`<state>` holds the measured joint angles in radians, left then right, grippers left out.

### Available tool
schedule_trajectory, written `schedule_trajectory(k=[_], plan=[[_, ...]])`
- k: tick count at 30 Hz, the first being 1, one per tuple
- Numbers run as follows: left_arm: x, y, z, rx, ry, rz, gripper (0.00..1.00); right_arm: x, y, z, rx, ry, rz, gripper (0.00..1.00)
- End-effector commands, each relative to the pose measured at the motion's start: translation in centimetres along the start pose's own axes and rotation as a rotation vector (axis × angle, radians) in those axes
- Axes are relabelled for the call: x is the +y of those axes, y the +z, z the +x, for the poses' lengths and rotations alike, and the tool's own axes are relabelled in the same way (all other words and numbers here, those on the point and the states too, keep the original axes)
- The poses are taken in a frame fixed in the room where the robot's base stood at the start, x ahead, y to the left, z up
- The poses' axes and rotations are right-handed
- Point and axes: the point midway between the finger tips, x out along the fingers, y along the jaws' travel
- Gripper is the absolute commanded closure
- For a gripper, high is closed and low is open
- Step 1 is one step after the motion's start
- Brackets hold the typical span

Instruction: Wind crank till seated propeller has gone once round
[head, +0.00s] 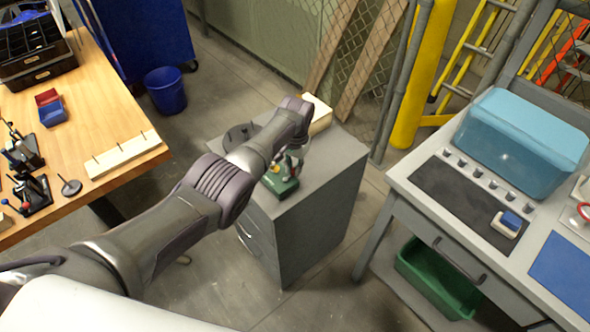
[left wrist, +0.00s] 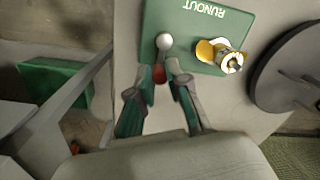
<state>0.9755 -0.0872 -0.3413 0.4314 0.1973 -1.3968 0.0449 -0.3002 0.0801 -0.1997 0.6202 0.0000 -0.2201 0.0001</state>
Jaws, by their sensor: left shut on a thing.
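The green base marked RUNOUT (left wrist: 190,20) sits on a grey cabinet and also shows in the head view (head: 281,185). On it are a pale ball knob (left wrist: 164,42) and a metal shaft (left wrist: 230,63) with yellow and white parts around it. Whether these parts are the propeller I cannot tell. My left gripper (left wrist: 165,72) is shut on a small red grip (left wrist: 158,74), apparently the crank's, beside the ball knob. In the head view my left arm hides much of the device. My right gripper is not in view.
A dark round disc (left wrist: 285,75) lies on the cabinet beside the base. The grey cabinet (head: 318,215) stands between a wooden bench (head: 95,120) and a grey workbench (head: 420,190) with a blue tank (head: 520,140). A pale block (head: 318,113) is at the cabinet's back.

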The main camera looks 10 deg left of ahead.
Motion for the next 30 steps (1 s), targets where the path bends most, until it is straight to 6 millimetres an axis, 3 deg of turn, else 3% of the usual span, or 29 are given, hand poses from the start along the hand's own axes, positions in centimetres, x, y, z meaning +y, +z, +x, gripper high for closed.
schedule_trajectory(k=[12, 28, 29, 30], plan=[[-0.57, -0.32, -0.10, -0.004, -0.002, -0.180, 1.00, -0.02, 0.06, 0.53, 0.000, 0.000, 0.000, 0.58], [-0.61, -0.31, -0.11, -0.006, -0.002, -0.202, 1.00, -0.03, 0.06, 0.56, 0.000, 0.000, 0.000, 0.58], [-0.61, -0.31, -0.12, -0.006, -0.002, -0.202, 0.80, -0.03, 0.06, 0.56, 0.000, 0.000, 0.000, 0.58], [-0.61, -0.31, -0.11, -0.006, -0.002, -0.202, 0.73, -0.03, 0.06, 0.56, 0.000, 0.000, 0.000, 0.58]])
